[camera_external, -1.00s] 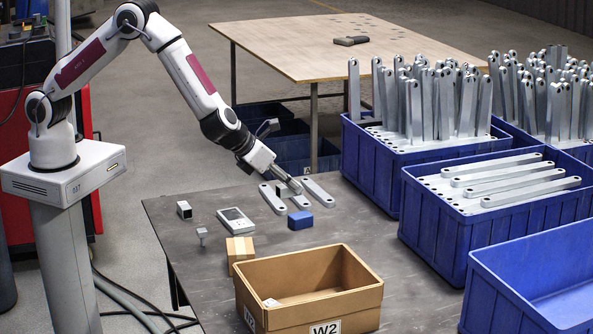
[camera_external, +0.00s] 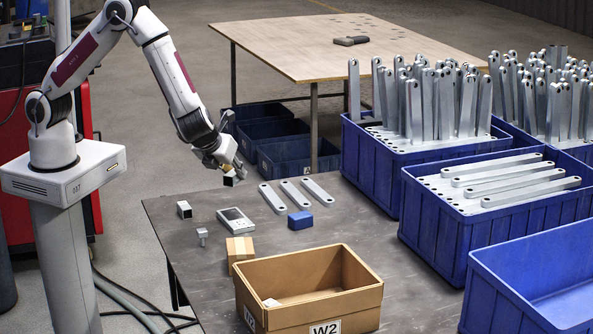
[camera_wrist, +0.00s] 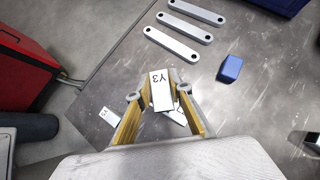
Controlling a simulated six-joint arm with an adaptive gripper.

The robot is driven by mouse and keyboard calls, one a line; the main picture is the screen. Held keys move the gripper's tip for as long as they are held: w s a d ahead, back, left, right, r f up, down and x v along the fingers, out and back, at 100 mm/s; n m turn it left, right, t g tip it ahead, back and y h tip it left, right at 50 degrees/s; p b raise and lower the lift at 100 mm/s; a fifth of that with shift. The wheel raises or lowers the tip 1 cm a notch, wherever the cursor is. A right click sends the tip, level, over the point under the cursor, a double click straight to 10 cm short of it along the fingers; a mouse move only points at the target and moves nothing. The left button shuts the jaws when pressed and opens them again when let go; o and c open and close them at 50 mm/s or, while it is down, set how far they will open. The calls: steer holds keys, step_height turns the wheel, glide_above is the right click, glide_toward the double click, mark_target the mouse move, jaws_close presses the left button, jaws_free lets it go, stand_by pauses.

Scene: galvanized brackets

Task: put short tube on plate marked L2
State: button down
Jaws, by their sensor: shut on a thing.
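My gripper (camera_external: 222,163) is shut on a short square tube (camera_external: 228,180) with a dark open end, held above the far left part of the table. In the wrist view the tube (camera_wrist: 161,91) sits between the fingers and shows the mark Y3. A second similar tube (camera_external: 184,210) stands on the table to the left; a pale labelled piece (camera_wrist: 107,115) in the wrist view looks like it. Three flat grey plates with end holes, left (camera_external: 272,198), middle (camera_external: 296,194) and right (camera_external: 317,189), lie side by side. No L2 mark is readable.
Blue bins (camera_external: 430,222) full of metal links line the right.

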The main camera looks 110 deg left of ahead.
stand_by(0.3)
glide_above(236, 217)
steer(key=shift+s+a+f, duration=0.1)
steer(key=shift+f, duration=3)
steer(key=shift+f, duration=1.9)
steer(key=shift+f, duration=0.15)
steer(key=c, duration=1.8)
jaws_free()
steer(key=shift+r, duration=0.2)
steer(key=v, duration=1.2)
